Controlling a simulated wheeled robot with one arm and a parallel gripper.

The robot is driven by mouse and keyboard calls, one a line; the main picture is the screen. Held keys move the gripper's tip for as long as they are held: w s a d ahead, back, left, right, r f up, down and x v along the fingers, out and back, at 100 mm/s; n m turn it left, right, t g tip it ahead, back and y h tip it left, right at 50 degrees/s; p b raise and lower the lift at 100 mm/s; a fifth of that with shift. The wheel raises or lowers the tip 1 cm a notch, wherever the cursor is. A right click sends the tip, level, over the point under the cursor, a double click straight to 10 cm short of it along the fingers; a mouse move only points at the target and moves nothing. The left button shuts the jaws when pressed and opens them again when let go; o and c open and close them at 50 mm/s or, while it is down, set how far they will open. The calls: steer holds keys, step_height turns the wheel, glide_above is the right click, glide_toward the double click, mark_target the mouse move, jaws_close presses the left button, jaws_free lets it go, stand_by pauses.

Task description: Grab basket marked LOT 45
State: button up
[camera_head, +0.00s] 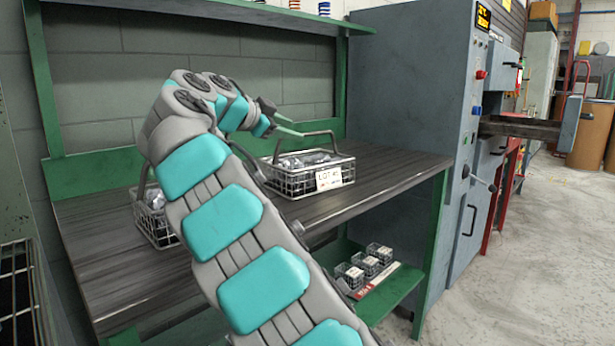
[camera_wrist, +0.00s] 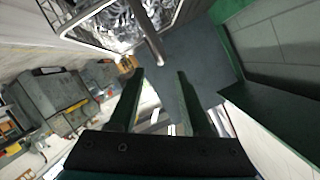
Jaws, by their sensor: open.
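The wire basket (camera_head: 315,180) with a white LOT 45 label (camera_head: 329,178) stands upright on the dark bench, filled with shiny metal parts. Its dark carrying handle (camera_head: 322,134) is raised in an arch. My gripper (camera_head: 291,125) is open and empty at the upper left of that handle. In the wrist view, a basket full of coiled metal parts (camera_wrist: 125,22) is at the top. Its handle bar (camera_wrist: 147,35) runs down toward the gap between my fingertips (camera_wrist: 158,72). The bar appears just beyond the tips; contact cannot be told.
A second wire basket (camera_head: 152,215) stands on the bench at left, partly hidden by my arm; its label is not visible. Small wire baskets (camera_head: 365,262) sit on the green lower shelf. A grey machine cabinet (camera_head: 408,90) adjoins the bench's right side. A green shelf (camera_head: 220,12) hangs above.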

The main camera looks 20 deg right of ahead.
mark_target(308, 134)
steer(key=shift+w+d+f, duration=0.15)
steer(key=shift+w+d, duration=0.15)
steer(key=shift+d, duration=0.25)
steer(key=p+x, duration=0.1)
steer(key=x, duration=0.5)
steer(key=shift+d+f, duration=0.1)
steer(key=shift+d, duration=0.05)
jaws_close()
stand_by(0.9)
